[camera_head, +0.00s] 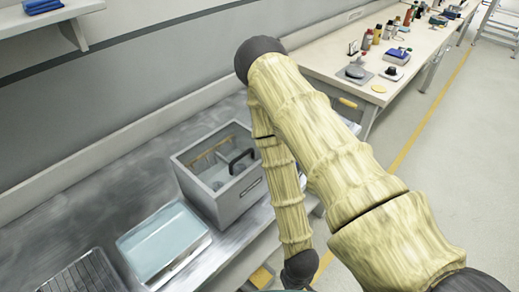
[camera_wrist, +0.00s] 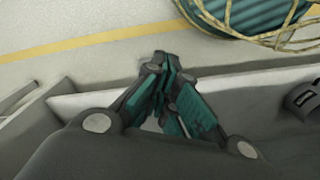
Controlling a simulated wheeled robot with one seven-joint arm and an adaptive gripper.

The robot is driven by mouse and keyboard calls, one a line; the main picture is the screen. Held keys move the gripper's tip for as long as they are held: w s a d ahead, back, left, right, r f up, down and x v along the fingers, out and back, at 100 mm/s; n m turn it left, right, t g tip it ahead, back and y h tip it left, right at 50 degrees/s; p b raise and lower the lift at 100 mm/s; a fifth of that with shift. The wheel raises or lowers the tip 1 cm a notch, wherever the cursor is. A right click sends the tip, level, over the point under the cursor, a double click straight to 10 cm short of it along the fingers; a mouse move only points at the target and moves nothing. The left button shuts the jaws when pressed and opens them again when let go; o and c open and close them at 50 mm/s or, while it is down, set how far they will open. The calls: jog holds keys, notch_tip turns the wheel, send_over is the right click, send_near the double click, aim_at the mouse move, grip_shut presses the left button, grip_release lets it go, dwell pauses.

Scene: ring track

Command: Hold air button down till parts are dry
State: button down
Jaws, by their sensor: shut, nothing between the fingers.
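My gripper (camera_wrist: 165,72) is shut and empty in the wrist view, its dark fingers with teal pads meeting at the tips. The fingertips show against a pale edge and floor, with nothing clearly touching them. In the head view my arm reaches down past the bench front, and the fingers are out of sight. A grey box (camera_head: 226,203) with a clear top and black handle stands on the metal bench, left of my arm. I cannot pick out an air button or the parts in either view.
A tray of pale blue liquid (camera_head: 163,241) and a wire rack (camera_head: 84,276) sit on the metal bench (camera_head: 120,180). A second bench (camera_head: 330,58) holds bottles and small tools. A teal ribbed object (camera_wrist: 245,14) with pale strands lies beyond my fingers. Floor at right is clear.

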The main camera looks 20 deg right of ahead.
dwell(0.3)
jog(key=w+d+r+n+p, duration=0.1)
jog(key=w+d+r+p, duration=0.3)
jog(key=w+r, duration=0.6)
jog(key=w+d+r+n+p, duration=0.2)
jog(key=w+d+r+p, duration=0.2)
jog(key=w+r, duration=0.6)
jog(key=w+d+r+n+p, duration=0.2)
jog(key=w+r, duration=0.8)
jog(key=r, duration=1.2)
jog(key=d+p, duration=0.2)
jog(key=shift+w+d+r+p, duration=0.2)
jog(key=shift+w+d+p, duration=0.05)
jog(key=shift+d+p, duration=0.15)
jog(key=shift+f, duration=0.1)
jog(key=shift+f+p, duration=2.2)
jog(key=shift+f, duration=4.75)
